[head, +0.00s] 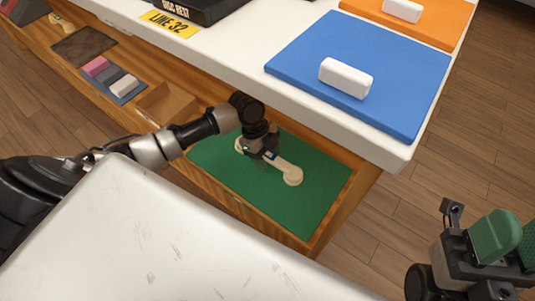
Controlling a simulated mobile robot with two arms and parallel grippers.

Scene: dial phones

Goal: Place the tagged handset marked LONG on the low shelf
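A cream handset (290,175) lies in the low shelf compartment, over the green mat (318,205). A small dark-blue and white patch shows on its middle beside my gripper; no marking can be read. My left gripper (262,152) reaches down over the handset's middle. Its fingertips are hidden, so I cannot tell whether it has closed on the handset, or whether the handset touches the mat. My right gripper (512,240), with green finger pads, is at the lower right, away from the shelf. Its pads stand apart with nothing visible between them.
The white counter (240,45) overhangs the shelf, with a blue mat (365,65), an orange mat (430,15), white blocks and a yellow LINE 32 label (170,24). An open wooden box (168,103) and a blue tray (129,96) sit left along the shelf.

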